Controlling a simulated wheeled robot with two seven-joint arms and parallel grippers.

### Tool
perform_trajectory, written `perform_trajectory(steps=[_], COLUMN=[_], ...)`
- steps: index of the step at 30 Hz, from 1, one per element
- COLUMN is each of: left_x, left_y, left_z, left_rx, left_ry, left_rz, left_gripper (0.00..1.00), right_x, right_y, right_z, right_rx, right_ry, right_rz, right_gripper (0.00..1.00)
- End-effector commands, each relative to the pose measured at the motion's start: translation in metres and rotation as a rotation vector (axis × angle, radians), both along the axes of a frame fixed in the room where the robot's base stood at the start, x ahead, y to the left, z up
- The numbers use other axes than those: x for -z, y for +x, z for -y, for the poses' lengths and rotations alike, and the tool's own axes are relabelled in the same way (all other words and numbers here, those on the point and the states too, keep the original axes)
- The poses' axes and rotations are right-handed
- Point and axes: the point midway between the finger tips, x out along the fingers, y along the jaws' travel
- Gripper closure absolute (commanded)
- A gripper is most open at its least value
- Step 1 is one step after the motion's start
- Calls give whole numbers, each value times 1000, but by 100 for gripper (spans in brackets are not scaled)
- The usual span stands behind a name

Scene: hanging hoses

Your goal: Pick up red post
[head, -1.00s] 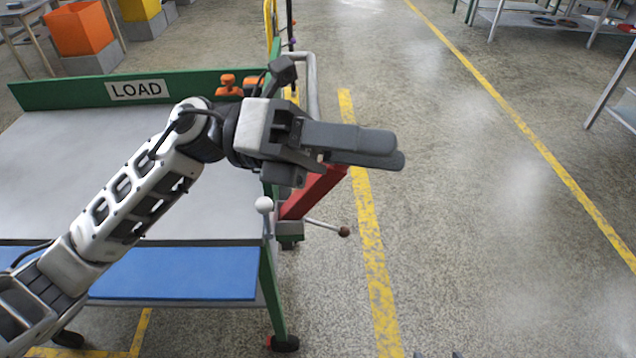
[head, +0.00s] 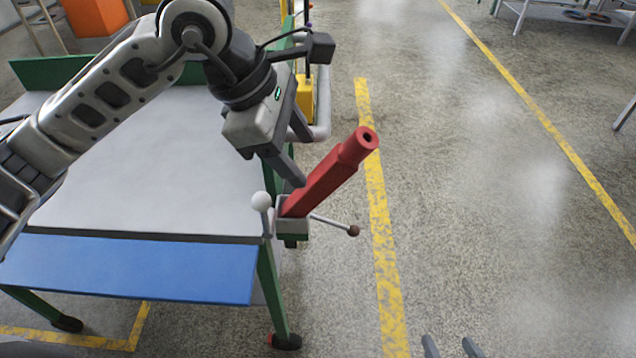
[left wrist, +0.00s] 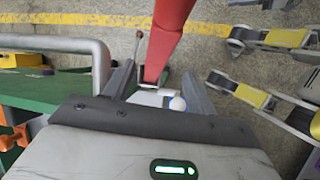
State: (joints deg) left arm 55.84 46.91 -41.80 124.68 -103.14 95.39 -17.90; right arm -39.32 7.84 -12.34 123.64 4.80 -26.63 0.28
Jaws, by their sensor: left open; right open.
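The red post (head: 325,181) stands tilted up to the right, its lower end in a grey clamp (head: 293,228) at the table's corner. My left gripper (head: 303,162) is open, above and left of the post's lower half, pointing down. In the left wrist view the red post (left wrist: 165,42) appears between the two fingers (left wrist: 157,72), with a gap on each side. Whether it lies within the jaws' depth I cannot tell. My right gripper (head: 450,347) shows only as fingertips at the bottom edge; in the left wrist view (left wrist: 222,58) it is open and empty.
The clamp has a white knob (head: 261,201) and a lever with a brown ball (head: 353,231). The grey table (head: 170,160) has a blue shelf (head: 130,268) in front. A grey rail (left wrist: 99,62) curves beside my left gripper.

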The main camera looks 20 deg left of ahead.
Motion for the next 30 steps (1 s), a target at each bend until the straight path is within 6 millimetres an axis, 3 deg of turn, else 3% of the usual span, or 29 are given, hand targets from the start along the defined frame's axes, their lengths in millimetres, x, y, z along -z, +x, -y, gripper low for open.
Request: perform_trajectory(steps=[8, 18, 26, 30], left_x=[20, 60, 63, 62], left_y=[6, 20, 21, 21], left_z=[8, 22, 22, 22], left_rx=[2, 2, 1, 0], left_ry=[-2, -2, -2, -2], left_rz=[-2, -2, 1, 0], left_gripper=[44, 44, 44, 80], right_x=[1, 2, 2, 1], right_y=[-1, -3, -2, -2], right_z=[0, 2, 2, 2], right_rx=[0, -2, -3, -3], right_ry=[-3, -16, -17, -18], right_rz=[-5, -15, -13, -11], right_gripper=[46, 46, 46, 46])
